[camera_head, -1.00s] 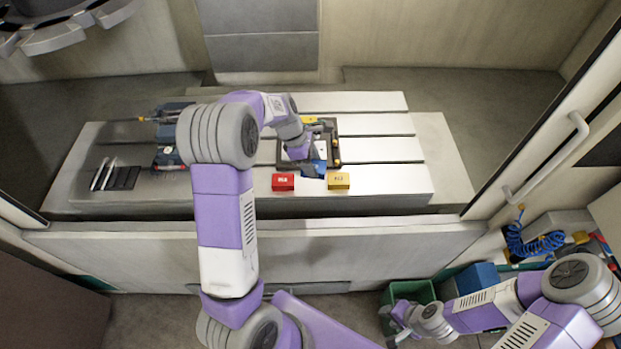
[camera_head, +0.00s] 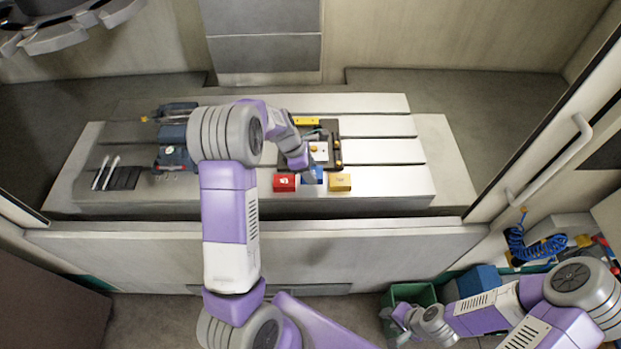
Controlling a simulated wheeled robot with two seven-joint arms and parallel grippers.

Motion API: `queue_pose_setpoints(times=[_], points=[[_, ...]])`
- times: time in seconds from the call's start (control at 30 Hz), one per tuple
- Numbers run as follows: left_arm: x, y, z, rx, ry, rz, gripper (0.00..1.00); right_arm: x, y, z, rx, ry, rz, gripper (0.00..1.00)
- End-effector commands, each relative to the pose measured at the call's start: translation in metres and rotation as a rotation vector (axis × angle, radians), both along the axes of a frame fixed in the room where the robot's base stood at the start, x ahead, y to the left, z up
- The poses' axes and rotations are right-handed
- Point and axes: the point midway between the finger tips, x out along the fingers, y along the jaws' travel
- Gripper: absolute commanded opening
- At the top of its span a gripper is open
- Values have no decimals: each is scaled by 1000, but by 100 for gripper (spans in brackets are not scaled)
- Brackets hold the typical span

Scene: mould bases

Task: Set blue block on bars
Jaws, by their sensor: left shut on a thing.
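My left gripper (camera_head: 311,172) is shut on the blue block (camera_head: 313,180). The blue block is partly hidden by the gripper and sits in the gap between the red block (camera_head: 284,182) and the yellow block (camera_head: 340,182), near the front edge of the slotted table. I cannot tell whether it touches the table. Dark bars (camera_head: 337,152) form a frame just behind it, around a pale piece with a yellow knob; the arm hides the frame's left part. My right gripper (camera_head: 394,322) is low at the right, over the green bin; its jaws are too small to read.
The slotted table (camera_head: 385,180) is clear to the right of the bars. A dark vice-like device (camera_head: 173,150) and pen-like tools (camera_head: 106,172) lie at its left. A blue coiled hose (camera_head: 530,246), a blue box (camera_head: 480,279) and a green bin (camera_head: 413,293) stand at the lower right.

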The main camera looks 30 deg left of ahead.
Motion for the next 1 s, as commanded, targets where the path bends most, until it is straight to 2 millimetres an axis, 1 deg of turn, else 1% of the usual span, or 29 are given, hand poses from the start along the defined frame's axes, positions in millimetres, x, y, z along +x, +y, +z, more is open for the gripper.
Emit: queue_pose_setpoints(times=[0.1, 0.23, 0.5, 0.63, 0.67, 0.7, 0.77, 0.8, 1.0], points=[[-1, 0, -19, -3, 3, 2, 11, 0, 0, -3, 0, 0, 0, 39], [0, 0, -36, -1, 2, 1, 11, 0, 0, 1, 0, 0, 0, 39], [0, 0, -38, -2, -1, 0, 11, 0, 0, 1, 0, 0, 0, 39], [0, 0, -42, -1, 0, 1, 11, 0, 0, -2, 0, 0, 0, 39], [0, 0, -42, -2, 1, 1, 56, 0, 0, -1, 0, 0, 0, 39], [0, 0, -42, -2, 1, 1, 62, 0, 0, -1, 0, 0, 0, 39], [0, 0, -42, -2, 1, 1, 71, 0, 0, -1, 0, 0, 0, 39], [0, 0, -42, -2, 1, 1, 77, 0, 0, -1, 0, 0, 0, 39], [0, 0, -41, -2, 1, 1, 78, 0, 0, -1, 0, 0, 0, 39]])
